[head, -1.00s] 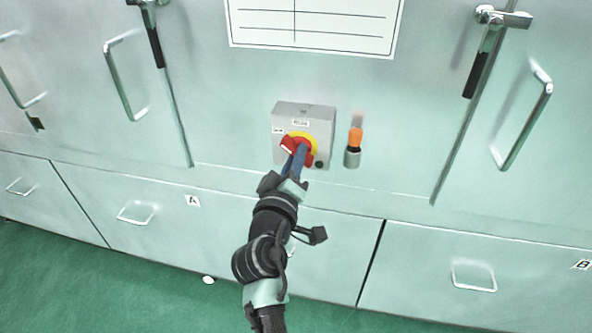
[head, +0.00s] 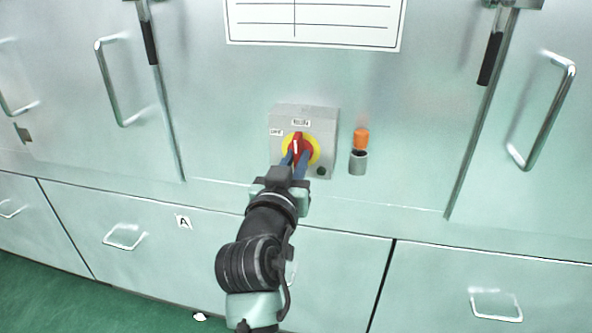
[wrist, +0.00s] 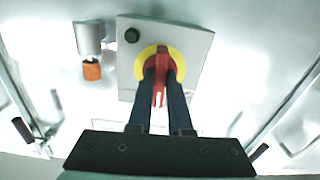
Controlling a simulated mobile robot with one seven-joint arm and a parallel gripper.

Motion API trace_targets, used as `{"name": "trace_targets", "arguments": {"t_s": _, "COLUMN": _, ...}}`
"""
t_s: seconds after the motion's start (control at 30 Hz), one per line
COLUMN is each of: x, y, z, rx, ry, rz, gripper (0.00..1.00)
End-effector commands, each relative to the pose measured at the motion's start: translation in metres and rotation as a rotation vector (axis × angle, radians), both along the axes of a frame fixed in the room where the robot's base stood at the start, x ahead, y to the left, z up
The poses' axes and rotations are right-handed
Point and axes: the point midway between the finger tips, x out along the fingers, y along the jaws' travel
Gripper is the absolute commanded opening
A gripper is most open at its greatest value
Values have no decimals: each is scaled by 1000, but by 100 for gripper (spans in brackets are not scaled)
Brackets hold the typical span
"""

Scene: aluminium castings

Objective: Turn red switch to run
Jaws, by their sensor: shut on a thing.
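The red switch (head: 297,146) sits on a yellow disc on a grey box (head: 329,124) fixed to the cabinet front. Its handle stands about upright in the head view, with its white mark toward the upper label. A second label sits at the box's upper left; both are too small to read surely. My gripper (head: 294,163) reaches up from below, its blue fingers shut on the handle, one on each side. The wrist view also shows the red handle (wrist: 160,90) between the two dark fingers (wrist: 162,85). The fingertips hide part of the handle.
An orange-topped piece in a grey holder (head: 359,160) is close to the right of the box. Long door levers (head: 485,85) and bar handles (head: 548,110) stand out on both sides. Drawers with handles (head: 124,237) lie below. A white sheet (head: 315,22) is above.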

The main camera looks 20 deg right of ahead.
Motion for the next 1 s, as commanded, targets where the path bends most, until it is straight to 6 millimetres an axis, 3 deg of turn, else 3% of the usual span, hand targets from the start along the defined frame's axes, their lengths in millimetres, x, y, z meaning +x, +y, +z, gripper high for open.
{"name": "trace_targets", "arguments": {"t_s": 0.7, "x": 0, "y": 0, "z": -1, "rx": 68, "ry": -42, "rz": 1, "gripper": 0}}
{"name": "trace_targets", "arguments": {"t_s": 0.73, "x": 0, "y": 0, "z": -1, "rx": 68, "ry": -42, "rz": 1, "gripper": 19}}
{"name": "trace_targets", "arguments": {"t_s": 0.87, "x": 0, "y": 0, "z": -1, "rx": 67, "ry": -42, "rz": 1, "gripper": 43}}
{"name": "trace_targets", "arguments": {"t_s": 0.9, "x": 0, "y": 0, "z": -1, "rx": 67, "ry": -43, "rz": 0, "gripper": 48}}
{"name": "trace_targets", "arguments": {"t_s": 1.0, "x": 0, "y": 0, "z": 0, "rx": 65, "ry": -43, "rz": 0, "gripper": 48}}
